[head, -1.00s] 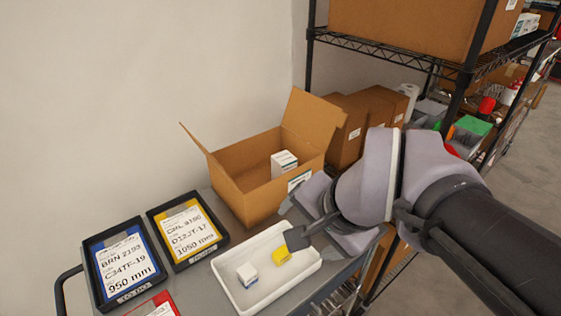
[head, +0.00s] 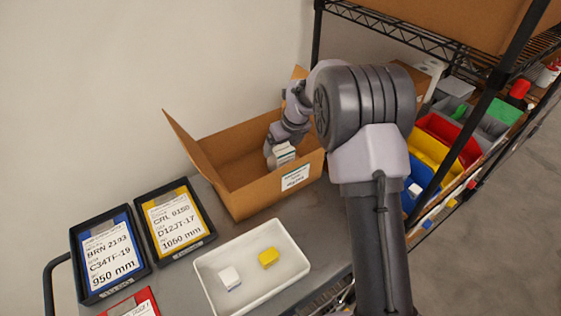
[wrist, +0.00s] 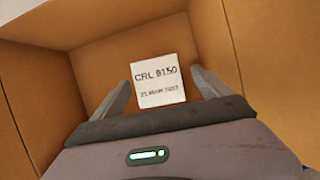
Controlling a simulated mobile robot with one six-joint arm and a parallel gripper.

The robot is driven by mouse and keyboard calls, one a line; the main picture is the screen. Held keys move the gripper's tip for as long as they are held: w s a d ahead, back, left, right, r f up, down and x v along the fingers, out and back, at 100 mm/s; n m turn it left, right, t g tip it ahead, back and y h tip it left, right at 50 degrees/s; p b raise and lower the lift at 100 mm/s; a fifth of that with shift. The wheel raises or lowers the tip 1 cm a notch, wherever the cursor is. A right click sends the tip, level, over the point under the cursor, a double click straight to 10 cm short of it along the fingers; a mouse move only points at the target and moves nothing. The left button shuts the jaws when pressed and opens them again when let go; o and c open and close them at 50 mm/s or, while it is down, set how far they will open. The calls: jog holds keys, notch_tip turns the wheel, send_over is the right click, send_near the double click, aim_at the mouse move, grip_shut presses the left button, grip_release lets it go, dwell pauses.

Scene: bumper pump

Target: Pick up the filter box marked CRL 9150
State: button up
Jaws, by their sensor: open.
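The filter box marked CRL 9150 (wrist: 159,81) is white and stands inside the open cardboard carton (wrist: 100,50). In the wrist view its label faces me, between the two fingers of my gripper (wrist: 161,88). The fingers are open, one on each side of the box; I cannot tell whether they touch it. In the head view the box (head: 284,152) shows in the carton (head: 240,195) at its right end, with my gripper (head: 272,150) reaching down over it. My gripper partly hides the box there.
Framed cards, one blue (head: 110,250) and one yellow (head: 175,220), lie at the left. A wire shelf (head: 440,48) stands at the right.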

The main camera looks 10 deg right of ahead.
jog(key=b+x, duration=0.2)
jog(key=x, duration=0.3)
jog(key=shift+a+f, duration=0.15)
jog(key=shift+f, duration=0.2)
jog(key=shift+s+r, duration=0.15)
jog(key=shift+c, duration=1.1)
grip_shut()
